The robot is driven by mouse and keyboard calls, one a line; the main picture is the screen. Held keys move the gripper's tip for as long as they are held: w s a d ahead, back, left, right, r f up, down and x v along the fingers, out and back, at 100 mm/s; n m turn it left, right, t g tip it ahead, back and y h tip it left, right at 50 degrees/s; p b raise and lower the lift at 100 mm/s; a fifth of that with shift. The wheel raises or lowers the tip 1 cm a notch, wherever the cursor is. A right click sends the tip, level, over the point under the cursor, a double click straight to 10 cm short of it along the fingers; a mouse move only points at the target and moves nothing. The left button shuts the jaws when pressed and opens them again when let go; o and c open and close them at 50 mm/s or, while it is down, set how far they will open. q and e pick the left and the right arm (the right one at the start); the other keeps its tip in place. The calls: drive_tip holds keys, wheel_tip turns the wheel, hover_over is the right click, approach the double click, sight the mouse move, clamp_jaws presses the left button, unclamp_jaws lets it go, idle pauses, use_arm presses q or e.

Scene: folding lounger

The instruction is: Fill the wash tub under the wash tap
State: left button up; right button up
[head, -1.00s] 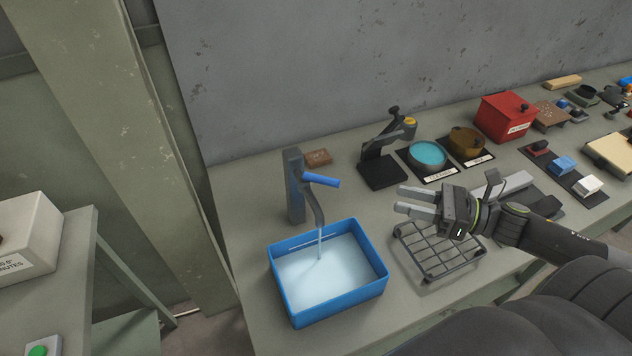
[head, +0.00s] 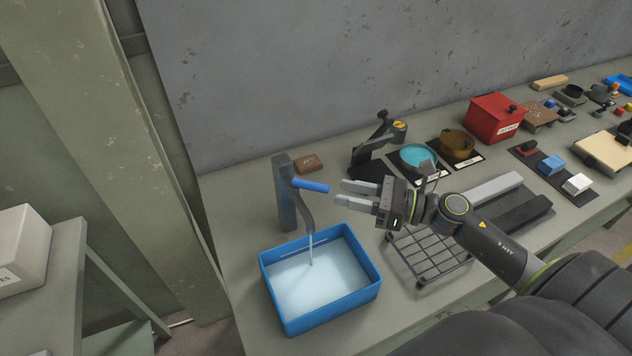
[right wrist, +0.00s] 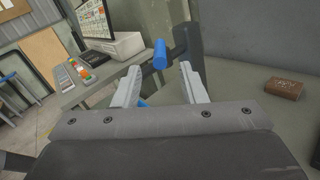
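The blue wash tub (head: 332,320) stands on the bench under the grey wash tap (head: 285,195). A stream of water runs from the spout into the tub, and pale water (head: 318,278) covers its floor. The tap's blue lever (head: 311,186) points right. My right gripper (head: 350,194) is open, with its fingers pointing left at the lever and a small gap between. In the right wrist view the lever (right wrist: 160,55) shows beyond and between the two spread fingertips (right wrist: 157,82). My left gripper is not in view.
A wire rack (head: 430,255) lies on the bench below my right arm. A brown block (head: 308,163) sits behind the tap. A black stand (head: 372,155), a teal dish (head: 418,157) and a red box (head: 497,118) stand farther back.

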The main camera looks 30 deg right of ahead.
sight(316, 186)
drive_tip(key=p+x, duration=0.3)
drive_tip(key=x, duration=0.3)
drive_tip(key=shift+w+r, duration=0.1)
drive_tip(key=shift+w+a, duration=0.35)
drive_tip(key=shift+a, duration=0.15)
clamp_jaws()
